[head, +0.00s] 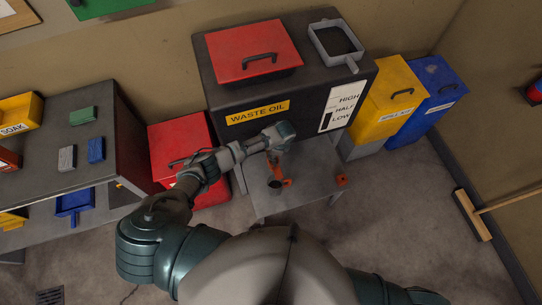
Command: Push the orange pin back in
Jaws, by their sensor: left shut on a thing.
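My left gripper (274,158) reaches over the grey table in front of the waste oil tank. It is shut on a small orange piece that looks like the orange pin (274,166); the hand hides part of it. Just below it on the table is a small dark round fitting with an orange part (286,183) at its side. I cannot tell whether the pin touches this fitting. Another small orange piece (341,180) is at the table's right edge. My right arm shows only at the bottom right; its gripper is out of view.
The dark waste oil tank (310,110) stands behind the grey table (308,178), with a red lid (240,45) and a grey square pan (335,40) on top. Red, yellow and blue bins flank it. Shelves are at left, a broom (472,215) at right. The right floor is mostly clear.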

